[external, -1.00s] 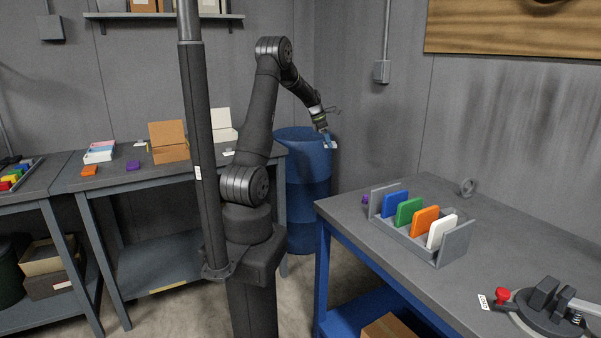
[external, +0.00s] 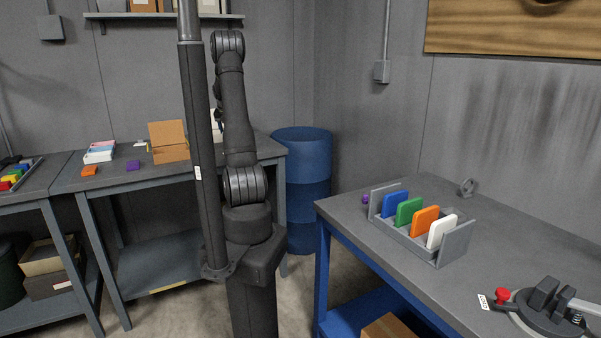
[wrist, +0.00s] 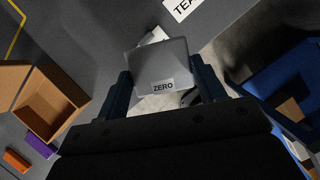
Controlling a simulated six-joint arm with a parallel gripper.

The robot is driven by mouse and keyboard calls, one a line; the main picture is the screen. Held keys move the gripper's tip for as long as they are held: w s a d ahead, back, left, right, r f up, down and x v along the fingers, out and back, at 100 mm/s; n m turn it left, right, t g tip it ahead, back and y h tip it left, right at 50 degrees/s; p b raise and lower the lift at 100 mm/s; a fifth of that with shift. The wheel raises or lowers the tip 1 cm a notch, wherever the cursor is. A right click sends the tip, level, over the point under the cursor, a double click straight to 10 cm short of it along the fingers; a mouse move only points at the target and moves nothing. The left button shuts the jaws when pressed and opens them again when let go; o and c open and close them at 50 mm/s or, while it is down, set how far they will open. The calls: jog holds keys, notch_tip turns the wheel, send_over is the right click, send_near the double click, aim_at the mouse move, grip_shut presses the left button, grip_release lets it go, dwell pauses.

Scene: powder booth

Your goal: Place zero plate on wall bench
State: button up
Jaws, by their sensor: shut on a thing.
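The zero plate (wrist: 158,58) is a grey square plate with a white ZERO label in the wrist view. My gripper (wrist: 161,68) is shut on it, with a dark blue finger on each side. In the external view the gripper and plate are hidden behind my arm and the column. A grey bench (external: 125,178) stands against the back wall, which I take as the wall bench. The wrist view shows a grey surface beyond the plate; I cannot tell how high the plate is above it.
An open cardboard box (external: 168,142), an orange block (external: 89,171) and a purple block (external: 133,165) are on the back bench. A blue barrel (external: 305,180) stands at its right. A rack (external: 456,245) with coloured plates is on the right table. A printed label (wrist: 183,8) shows in the wrist view.

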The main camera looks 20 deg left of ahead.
jog(key=shift+n, duration=0.6)
jog(key=s+a+f, duration=0.1)
jog(key=a+f, duration=0.1)
jog(key=a, duration=0.2)
jog(key=s+a+f, duration=0.2)
jog(key=a, duration=0.3)
jog(key=s+a+f, duration=0.1)
jog(key=a+f, duration=0.1)
jog(key=a, duration=0.3)
jog(key=shift+s+f, duration=0.3)
jog(key=shift+f, duration=2.05)
jog(key=shift+f, duration=0.15)
jog(key=o, duration=0.9)
jog(key=v, duration=1.2)
jog(key=shift+w+d, duration=0.1)
jog(key=shift+d, duration=0.05)
